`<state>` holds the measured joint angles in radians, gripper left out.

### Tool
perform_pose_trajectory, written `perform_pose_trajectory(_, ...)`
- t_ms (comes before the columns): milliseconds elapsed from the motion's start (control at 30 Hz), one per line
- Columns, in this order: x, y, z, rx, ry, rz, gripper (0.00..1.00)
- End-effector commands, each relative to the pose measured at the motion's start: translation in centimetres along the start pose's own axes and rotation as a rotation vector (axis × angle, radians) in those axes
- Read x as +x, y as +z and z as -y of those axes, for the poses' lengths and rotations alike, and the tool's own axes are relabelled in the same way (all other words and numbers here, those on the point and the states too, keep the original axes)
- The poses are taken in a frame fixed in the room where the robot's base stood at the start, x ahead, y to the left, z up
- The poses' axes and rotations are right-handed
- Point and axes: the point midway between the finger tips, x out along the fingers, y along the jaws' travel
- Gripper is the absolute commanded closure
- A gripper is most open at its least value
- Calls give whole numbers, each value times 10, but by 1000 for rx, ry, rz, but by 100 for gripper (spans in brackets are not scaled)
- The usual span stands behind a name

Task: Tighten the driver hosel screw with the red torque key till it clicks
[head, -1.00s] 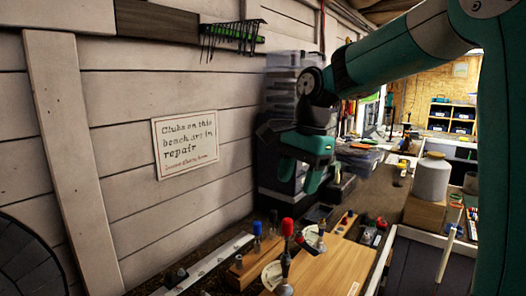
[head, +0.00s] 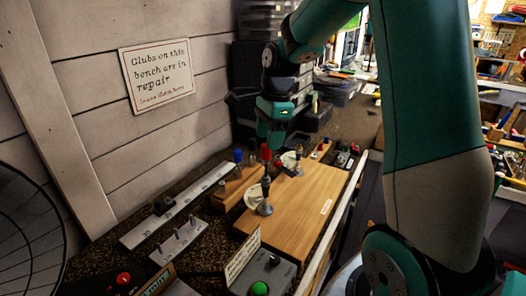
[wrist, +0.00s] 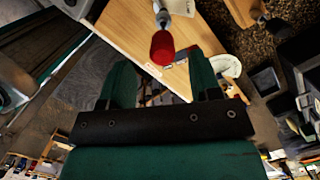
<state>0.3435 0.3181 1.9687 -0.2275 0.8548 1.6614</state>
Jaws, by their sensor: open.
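The red torque key (head: 266,153) stands upright on the wooden bench board, its red handle on top of a dark shaft. Below it is a grey metal fitting (head: 265,206), perhaps the hosel; the screw itself cannot be made out. My gripper (head: 271,138) points down just above and behind the red handle. In the wrist view my gripper (wrist: 160,62) is open, one finger on each side of the red handle (wrist: 162,48) in the picture. It looks empty, and I cannot tell whether the handle lies between the fingertips or beyond them.
A blue-topped tool (head: 238,156) stands in a wooden block (head: 234,192) to the left. A second upright fitting (head: 299,155) with a pale disc stands behind. A metal rail (head: 180,205) and a box with a green button (head: 259,288) lie nearer.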

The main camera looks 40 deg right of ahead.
Motion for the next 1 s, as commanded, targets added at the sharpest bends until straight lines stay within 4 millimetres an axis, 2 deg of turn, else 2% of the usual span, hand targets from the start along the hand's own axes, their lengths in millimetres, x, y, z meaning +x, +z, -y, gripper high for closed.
perform_pose_trajectory(100, 21, 2, -1, -3, 6, 0, 43)
perform_pose_trajectory(300, 44, 2, 0, -2, 3, 0, 43)
perform_pose_trajectory(667, 51, 2, 0, -3, -1, 0, 43)
perform_pose_trajectory(700, 51, 2, 0, -3, -1, 0, 45)
perform_pose_trajectory(933, 51, 2, 0, -3, 0, 0, 97)
perform_pose_trajectory(967, 51, 2, 0, -3, 0, 0, 97)
perform_pose_trajectory(1000, 51, 2, 0, -3, 0, 0, 79)
